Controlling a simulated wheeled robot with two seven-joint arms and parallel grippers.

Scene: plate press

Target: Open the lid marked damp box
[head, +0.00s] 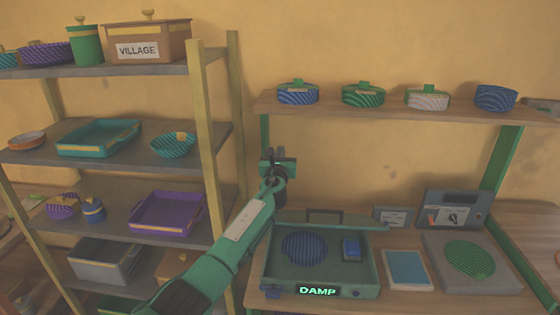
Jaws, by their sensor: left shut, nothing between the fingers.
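The green box marked DAMP (318,291) stands on the bench at bottom centre. Its lid (350,224), with a dark handle, is raised at the back edge, and the inside is open to view. A dark blue ribbed round piece (304,247) and a small blue block (351,249) lie inside. My left gripper (277,160) is above and behind the box's left part, shut and empty, apart from the lid. My left forearm crosses in front of the box's left edge. My right gripper is not in view.
Right of the box are a framed light-blue panel (407,269) and a grey slab with a green ribbed disc (470,258). A shelf (390,107) with lidded pots is above; a rack with trays (166,210) is left.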

